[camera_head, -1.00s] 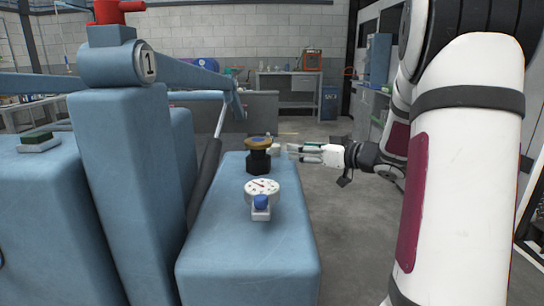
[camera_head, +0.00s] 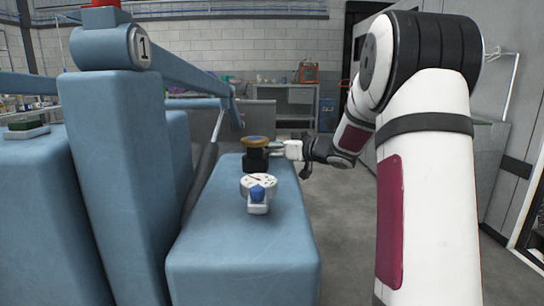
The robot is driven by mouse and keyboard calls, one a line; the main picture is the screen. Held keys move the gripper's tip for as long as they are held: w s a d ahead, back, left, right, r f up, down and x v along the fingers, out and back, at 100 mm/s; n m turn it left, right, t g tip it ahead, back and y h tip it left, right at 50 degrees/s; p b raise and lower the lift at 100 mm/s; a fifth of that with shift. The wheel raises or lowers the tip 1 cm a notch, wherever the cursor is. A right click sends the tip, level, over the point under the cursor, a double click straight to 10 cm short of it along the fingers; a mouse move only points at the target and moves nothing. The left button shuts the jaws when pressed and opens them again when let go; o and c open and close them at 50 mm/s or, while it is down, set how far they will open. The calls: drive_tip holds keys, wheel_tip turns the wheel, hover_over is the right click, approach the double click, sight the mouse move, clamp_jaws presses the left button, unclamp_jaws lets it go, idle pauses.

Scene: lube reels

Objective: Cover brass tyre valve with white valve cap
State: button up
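A black fitting with a brass-coloured round top (camera_head: 255,142) stands upright on the far part of the blue block. I cannot tell whether it is the tyre valve or whether the valve is hidden near it. My gripper (camera_head: 274,149) is at the fitting's right side, pointing left, its fingertips very close to it. I cannot tell whether they touch it. The fingers are small and partly merge with the fitting, so their opening and anything between them are unclear. I cannot make out the white valve cap for certain.
A white gauge (camera_head: 259,184) with a blue knob (camera_head: 257,194) stands nearer on the blue block (camera_head: 245,250). Open floor (camera_head: 345,220) lies right of the block.

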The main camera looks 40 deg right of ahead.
drive_tip(key=c, duration=1)
drive_tip(key=shift+o, duration=0.2)
drive_tip(key=shift+r, duration=0.2)
